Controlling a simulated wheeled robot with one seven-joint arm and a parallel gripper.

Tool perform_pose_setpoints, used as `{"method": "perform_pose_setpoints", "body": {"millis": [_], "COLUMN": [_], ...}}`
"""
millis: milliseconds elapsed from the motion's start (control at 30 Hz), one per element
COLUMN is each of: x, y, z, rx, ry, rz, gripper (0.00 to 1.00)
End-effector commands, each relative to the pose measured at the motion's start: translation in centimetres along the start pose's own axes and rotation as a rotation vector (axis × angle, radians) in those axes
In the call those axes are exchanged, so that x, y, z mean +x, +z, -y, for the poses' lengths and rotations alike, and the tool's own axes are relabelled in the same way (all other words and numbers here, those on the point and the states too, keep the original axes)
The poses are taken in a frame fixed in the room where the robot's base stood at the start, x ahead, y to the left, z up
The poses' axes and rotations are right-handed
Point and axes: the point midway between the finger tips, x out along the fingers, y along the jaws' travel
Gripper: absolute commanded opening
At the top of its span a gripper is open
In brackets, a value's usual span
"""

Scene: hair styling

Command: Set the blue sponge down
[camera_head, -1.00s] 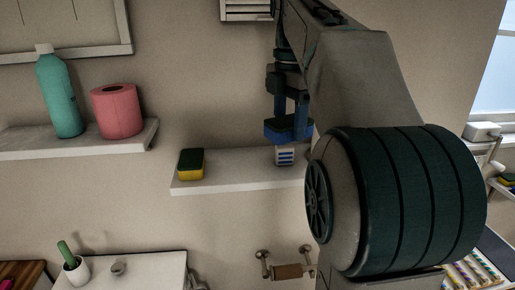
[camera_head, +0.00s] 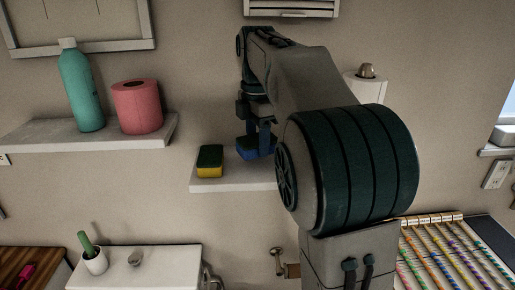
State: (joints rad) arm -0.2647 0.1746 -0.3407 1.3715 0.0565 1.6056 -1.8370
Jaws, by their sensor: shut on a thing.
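My gripper (camera_head: 258,138) points down over a small white wall shelf (camera_head: 232,185), its fingers shut on the blue sponge (camera_head: 246,151). The sponge shows between and below the fingers, close to the shelf top; I cannot tell whether it touches. A yellow and dark green sponge (camera_head: 209,162) lies on the shelf just left of it. My arm hides the right part of the shelf.
A higher shelf (camera_head: 90,142) at left bears a teal bottle (camera_head: 83,90) and a pink paper roll (camera_head: 138,107). Below stands a white cabinet (camera_head: 165,262) with a potted cactus (camera_head: 95,260).

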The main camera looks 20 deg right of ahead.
Motion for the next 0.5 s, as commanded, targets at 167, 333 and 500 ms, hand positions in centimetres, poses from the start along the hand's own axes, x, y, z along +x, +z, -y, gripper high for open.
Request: {"method": "perform_pose_setpoints", "body": {"millis": [167,333,500], "x": [2.3,2.8,2.8], "y": [0.0,0.0,0.0], "z": [0.1,0.1,0.1], "rx": [0.0,0.0,0.0], "ry": [-0.002,0.0,0.0], "rz": [-0.001,0.0,0.0], "gripper": [0.28,0.28,0.28]}}
